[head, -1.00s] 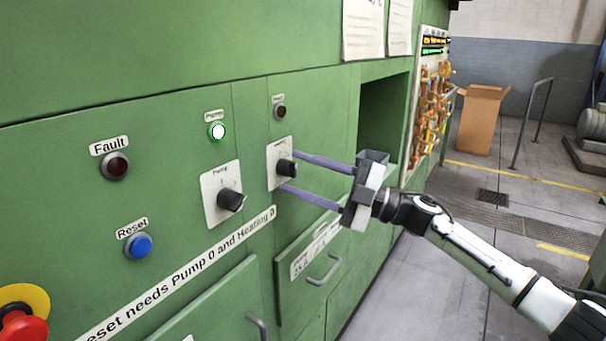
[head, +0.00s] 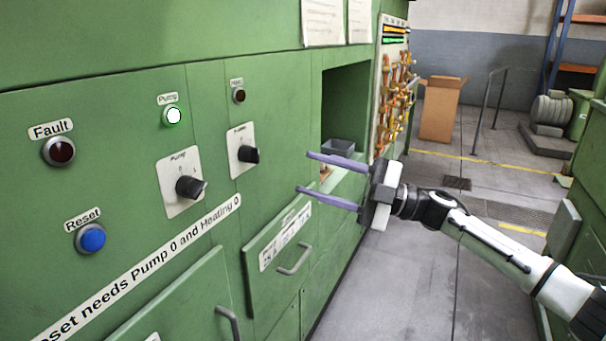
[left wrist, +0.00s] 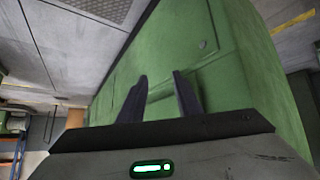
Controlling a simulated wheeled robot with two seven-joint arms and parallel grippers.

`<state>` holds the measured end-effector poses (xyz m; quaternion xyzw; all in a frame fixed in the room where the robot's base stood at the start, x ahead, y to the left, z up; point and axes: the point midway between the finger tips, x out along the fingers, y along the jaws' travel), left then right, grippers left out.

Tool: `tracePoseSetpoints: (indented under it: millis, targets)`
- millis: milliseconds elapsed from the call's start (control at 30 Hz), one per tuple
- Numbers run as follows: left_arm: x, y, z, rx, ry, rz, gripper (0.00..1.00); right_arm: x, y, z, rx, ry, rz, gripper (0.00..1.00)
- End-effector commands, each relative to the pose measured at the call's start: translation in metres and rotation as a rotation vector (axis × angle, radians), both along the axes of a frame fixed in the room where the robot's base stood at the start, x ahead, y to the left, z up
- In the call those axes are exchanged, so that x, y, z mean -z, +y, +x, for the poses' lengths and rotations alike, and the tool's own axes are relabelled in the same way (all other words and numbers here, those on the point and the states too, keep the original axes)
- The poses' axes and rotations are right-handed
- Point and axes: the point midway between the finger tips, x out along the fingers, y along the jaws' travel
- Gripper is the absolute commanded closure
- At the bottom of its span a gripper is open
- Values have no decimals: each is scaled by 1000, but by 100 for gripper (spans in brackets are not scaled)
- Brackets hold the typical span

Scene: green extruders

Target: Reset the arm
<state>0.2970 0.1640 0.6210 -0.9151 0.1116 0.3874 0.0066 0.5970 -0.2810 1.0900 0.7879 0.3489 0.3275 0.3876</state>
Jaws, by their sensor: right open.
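My right gripper (head: 305,172) is open and empty in the head view, its two purple fingers pointing left toward the green panel. It is to the right of the black Heating knob (head: 249,155) and apart from it. The black Pump knob (head: 190,187) sits on a white plate further left. The blue Reset button (head: 91,239) is at lower left, below the dark red Fault lamp (head: 59,151). The Pump lamp (head: 173,116) glows white-green, and the Heating lamp (head: 239,96) is dark. My left gripper (left wrist: 160,76) shows in the left wrist view with its dark fingers apart and nothing between them.
A label strip (head: 140,268) says Reset needs Pump 0 and Heating 0. Door handles (head: 295,259) stick out below it. An open recess (head: 345,105) holds a grey bin (head: 338,147). A cardboard box (head: 440,108) stands behind on the floor. Free floor lies right of the machine.

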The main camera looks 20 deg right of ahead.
Motion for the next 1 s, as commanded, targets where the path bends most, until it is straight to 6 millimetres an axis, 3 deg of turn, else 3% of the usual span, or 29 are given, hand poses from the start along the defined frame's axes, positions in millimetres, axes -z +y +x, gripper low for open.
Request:
tracePoseSetpoints:
  millis: [467,567,667,800,867,1000]
  targets:
    - [-3,-1,1,0,-4,-3,69,0,0,0,0,0,1,56]
    - [-2,-1,1,0,-4,-2,69,11,7,1,7,20,22,56]
    - [-2,-1,1,-1,-2,-3,69,47,24,2,43,87,84,56]
    - [0,0,0,-2,0,-1,69,131,58,-6,165,272,221,56]
    - [1,1,0,-3,2,0,69,172,70,-16,235,375,279,56]
    - [1,1,0,-4,3,1,69,267,88,-58,413,639,375,56]
